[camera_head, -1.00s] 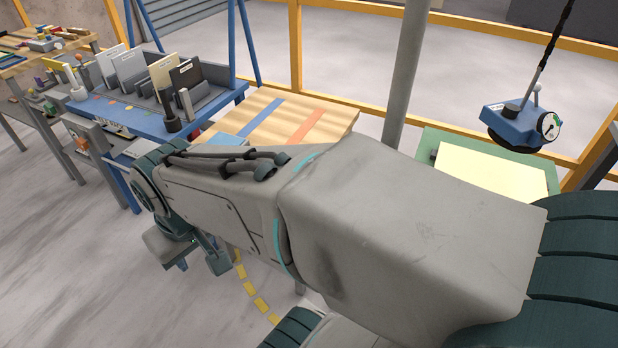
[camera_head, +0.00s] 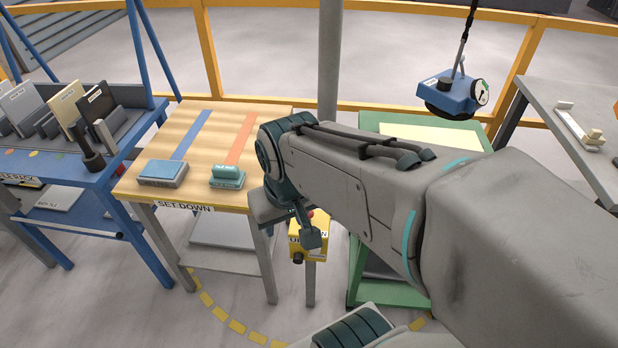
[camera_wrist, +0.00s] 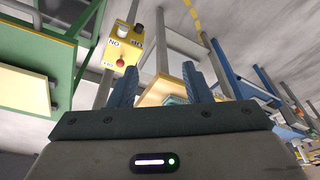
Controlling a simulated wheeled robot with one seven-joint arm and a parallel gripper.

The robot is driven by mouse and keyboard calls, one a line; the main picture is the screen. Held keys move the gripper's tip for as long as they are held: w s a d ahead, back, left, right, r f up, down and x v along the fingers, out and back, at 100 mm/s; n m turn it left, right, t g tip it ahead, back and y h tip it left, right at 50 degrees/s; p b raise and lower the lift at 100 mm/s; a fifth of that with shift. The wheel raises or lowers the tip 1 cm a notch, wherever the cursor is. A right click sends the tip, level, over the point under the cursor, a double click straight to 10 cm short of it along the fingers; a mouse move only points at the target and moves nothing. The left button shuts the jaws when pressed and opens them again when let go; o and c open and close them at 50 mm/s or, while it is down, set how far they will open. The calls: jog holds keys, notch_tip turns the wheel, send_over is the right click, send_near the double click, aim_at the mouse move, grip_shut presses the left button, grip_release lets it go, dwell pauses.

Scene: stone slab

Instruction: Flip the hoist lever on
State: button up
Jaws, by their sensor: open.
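A yellow control box (camera_head: 299,252) stands on a grey post between the wooden table and the green stand, partly hidden by my gripper (camera_head: 309,236). In the wrist view the yellow box (camera_wrist: 122,50) is upper left, beyond the left finger, with a red knob (camera_wrist: 120,62), a dark part, a pale part and small lettering. I cannot tell the lever's position. My gripper (camera_wrist: 163,78) is open and empty, its two blue-grey fingers apart. A blue lifting device (camera_head: 447,97) with a round dial hangs from a cable over the green stand. A small stalk with a pale tip rises from it.
The wooden table (camera_head: 190,185) marked SET DOWN holds a blue-grey block (camera_head: 163,173) and a teal block (camera_head: 227,177). A blue rack (camera_head: 75,180) stands left, a green stand (camera_head: 362,127) right of the post. A yellow rail (camera_head: 260,99) runs behind.

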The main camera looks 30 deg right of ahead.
jog(key=w+d+f+m+g+b, duration=0.1)
jog(key=w+d+f+b, duration=0.15)
jog(key=w, duration=0.25)
jog(key=w+d+f+m+g+b, duration=0.1)
jog(key=w+d+f, duration=0.1)
jog(key=w+d, duration=0.25)
jog(key=m+b, duration=0.2)
send_over(310, 216)
jog(key=w, duration=0.1)
notch_tip(310, 216, down, 9)
jog(key=shift+g, duration=0.4)
jog(key=f, duration=1.3)
jog(key=shift+w+d+b, duration=0.15)
jog(key=shift+d+b, duration=0.1)
jog(key=shift+b, duration=0.05)
jog(key=shift+f, duration=0.1)
jog(key=c, duration=0.9)
